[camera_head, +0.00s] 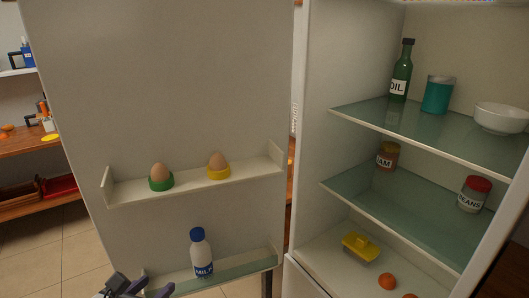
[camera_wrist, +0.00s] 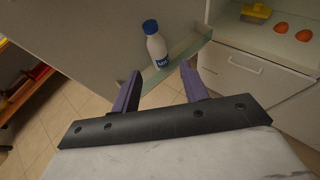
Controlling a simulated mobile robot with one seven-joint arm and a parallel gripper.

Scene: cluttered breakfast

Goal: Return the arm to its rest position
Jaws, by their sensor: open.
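My gripper (camera_wrist: 160,92) is open and empty in the wrist view, its two purple fingers apart. It points toward the fridge door's lower shelf. In the head view, part of my gripper (camera_head: 139,291) shows at the bottom edge, below and left of the milk bottle. The milk bottle (camera_head: 201,254), white with a blue cap, stands upright on the lower door shelf (camera_head: 240,268). It also shows in the wrist view (camera_wrist: 156,47), beyond the fingertips. I cannot tell the exact gap between them.
The fridge door (camera_head: 160,90) stands open. Two eggs (camera_head: 160,176) sit in cups on the upper door shelf (camera_head: 125,192). The fridge's glass shelves (camera_head: 420,220) hold a bottle, jars and a bowl. A yellow-lidded dish (camera_head: 360,246) sits below. Wooden shelving (camera_head: 25,143) stands at left.

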